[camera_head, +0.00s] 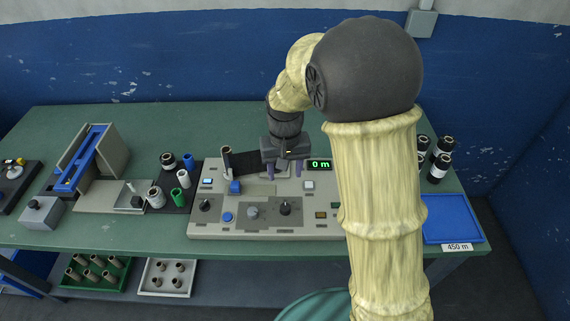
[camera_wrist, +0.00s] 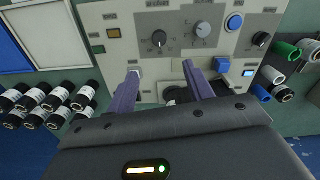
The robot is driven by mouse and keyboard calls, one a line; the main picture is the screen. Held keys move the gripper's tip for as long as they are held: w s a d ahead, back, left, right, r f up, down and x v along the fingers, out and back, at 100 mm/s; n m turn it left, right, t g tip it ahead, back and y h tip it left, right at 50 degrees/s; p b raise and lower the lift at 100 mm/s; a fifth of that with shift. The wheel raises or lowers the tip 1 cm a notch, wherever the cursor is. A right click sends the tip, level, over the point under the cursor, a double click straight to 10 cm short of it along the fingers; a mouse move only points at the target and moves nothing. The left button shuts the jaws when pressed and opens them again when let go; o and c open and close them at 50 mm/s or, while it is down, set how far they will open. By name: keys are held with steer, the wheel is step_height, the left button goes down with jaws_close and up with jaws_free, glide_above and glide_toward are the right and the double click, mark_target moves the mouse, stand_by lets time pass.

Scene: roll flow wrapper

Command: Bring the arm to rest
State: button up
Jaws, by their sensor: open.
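My gripper (camera_head: 284,172) hangs from my bent arm over the back part of the grey control panel (camera_head: 216,215), fingers pointing down. In the wrist view the two purple fingers (camera_wrist: 160,76) stand apart with nothing gripped between them. The panel's knobs and buttons lie beyond the fingertips in that view. One fingertip overlaps a pale button (camera_wrist: 134,67) in the picture; I cannot tell whether they touch. A green display (camera_head: 320,164) reads 0 m. My arm hides the right end of the panel.
A dark web (camera_head: 246,162) and an upright roll (camera_head: 227,160) stand at the panel's back left. Several black rolls (camera_head: 440,168) and a blue tray (camera_head: 451,218) labelled 450 m are at right. A grey and blue fixture (camera_head: 84,160) stands left on the green table (camera_head: 140,118).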

steer(key=shift+r, duration=0.95)
steer(key=s+d+r+m+t+p, duration=0.1)
steer(key=s+d+t+p, duration=0.1)
steer(key=s+d, duration=1)
steer(key=shift+s+d+r+m+t, duration=0.25)
steer(key=shift+s+d+m+t, duration=0.05)
steer(key=shift+d, duration=0.55)
